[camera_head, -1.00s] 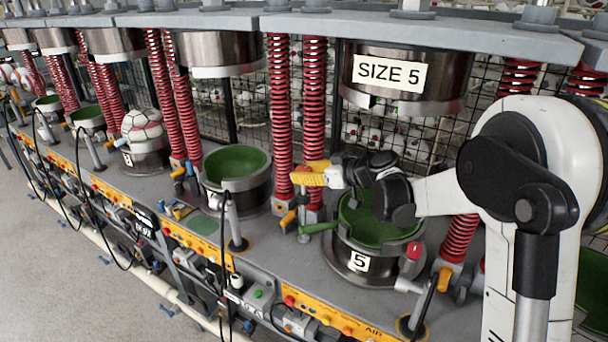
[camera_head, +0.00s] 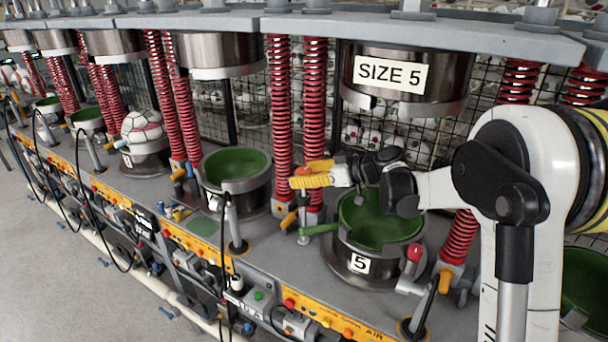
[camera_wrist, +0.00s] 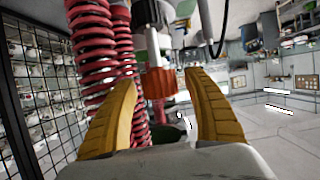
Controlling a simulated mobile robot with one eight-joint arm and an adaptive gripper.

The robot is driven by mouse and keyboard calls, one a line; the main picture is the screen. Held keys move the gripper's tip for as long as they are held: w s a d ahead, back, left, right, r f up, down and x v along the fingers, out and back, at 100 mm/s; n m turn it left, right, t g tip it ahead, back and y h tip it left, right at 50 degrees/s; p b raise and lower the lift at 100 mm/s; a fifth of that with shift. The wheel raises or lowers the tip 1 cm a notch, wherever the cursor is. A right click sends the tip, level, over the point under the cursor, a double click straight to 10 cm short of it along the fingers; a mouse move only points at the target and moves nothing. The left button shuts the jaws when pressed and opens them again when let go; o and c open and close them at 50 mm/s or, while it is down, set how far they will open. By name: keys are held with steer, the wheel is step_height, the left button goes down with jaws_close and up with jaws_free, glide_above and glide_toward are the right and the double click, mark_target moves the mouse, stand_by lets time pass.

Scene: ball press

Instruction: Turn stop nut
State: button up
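My gripper (camera_head: 301,178) has two yellow fingers and reaches left past the back of the size 5 press, near the red springs. The wrist view shows the fingers (camera_wrist: 160,78) spread apart with nothing clamped between them. An orange-red block-like piece, which looks like the stop nut (camera_wrist: 156,86), shows in the gap between the fingertips, under a pale vertical rod. I see space between it and each finger. I cannot tell whether it is level with the tips or beyond them.
The green-lined size 5 cup (camera_head: 376,222) lies below my wrist, with the SIZE 5 press head (camera_head: 405,75) above. Red springs (camera_head: 315,120) stand close to the fingers. A green handle (camera_head: 318,229) sits below them. Another cup (camera_head: 236,163) stands to the left.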

steer(key=v, duration=1.2)
steer(key=shift+s+f, duration=0.1)
steer(key=shift+s, duration=0.05)
